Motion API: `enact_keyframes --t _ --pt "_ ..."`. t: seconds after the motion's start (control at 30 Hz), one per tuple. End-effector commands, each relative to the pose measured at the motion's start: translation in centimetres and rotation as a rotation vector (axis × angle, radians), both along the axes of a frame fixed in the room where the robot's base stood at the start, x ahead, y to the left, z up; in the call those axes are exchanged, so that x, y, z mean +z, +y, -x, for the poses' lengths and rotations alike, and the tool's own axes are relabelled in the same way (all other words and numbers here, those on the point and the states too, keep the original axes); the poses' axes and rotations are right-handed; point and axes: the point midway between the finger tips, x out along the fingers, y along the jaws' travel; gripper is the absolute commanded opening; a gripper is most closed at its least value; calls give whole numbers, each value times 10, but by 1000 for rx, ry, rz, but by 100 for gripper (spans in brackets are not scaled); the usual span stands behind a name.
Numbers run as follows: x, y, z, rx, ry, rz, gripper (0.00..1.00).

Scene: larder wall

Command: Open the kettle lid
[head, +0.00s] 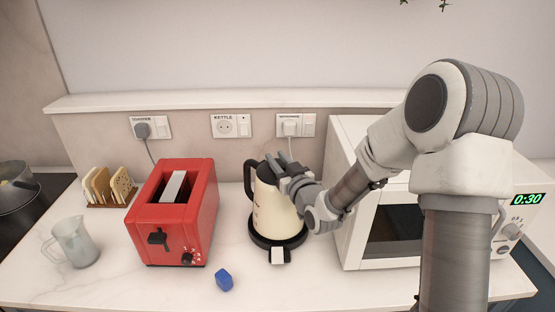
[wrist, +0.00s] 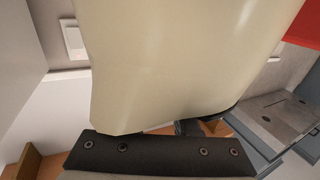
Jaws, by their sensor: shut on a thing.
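The cream kettle (head: 271,216) with black trim stands upright on its round black base (head: 277,250) in the middle of the counter. Its black handle (head: 250,180) is on the left. The black kettle lid (head: 266,173) is at the top, mostly hidden by my fingers, and I cannot tell how far it is raised. My gripper (head: 281,162) comes in from the right over the kettle's top and is shut on the lid. The exact grip is hidden. In the wrist view the cream kettle body (wrist: 180,65) fills the middle, close to the camera.
A red toaster (head: 205,220) stands left of the kettle, a white microwave (head: 350,215) close on its right. A blue block (head: 224,280) lies in front. A jug (head: 77,245) and a bread rack (head: 108,188) are at left. Wall sockets (head: 231,126) are behind.

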Motion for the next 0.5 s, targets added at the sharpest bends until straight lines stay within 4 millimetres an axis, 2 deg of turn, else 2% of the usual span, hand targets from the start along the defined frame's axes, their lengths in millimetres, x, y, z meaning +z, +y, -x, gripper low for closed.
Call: enact_keyframes --t 0.03,0.1,0.13,0.5 --pt "0 0 0 0 0 0 16" --pt "0 0 0 0 0 0 3" --pt "0 0 0 0 0 0 0" --pt "0 0 0 0 -1 0 0"
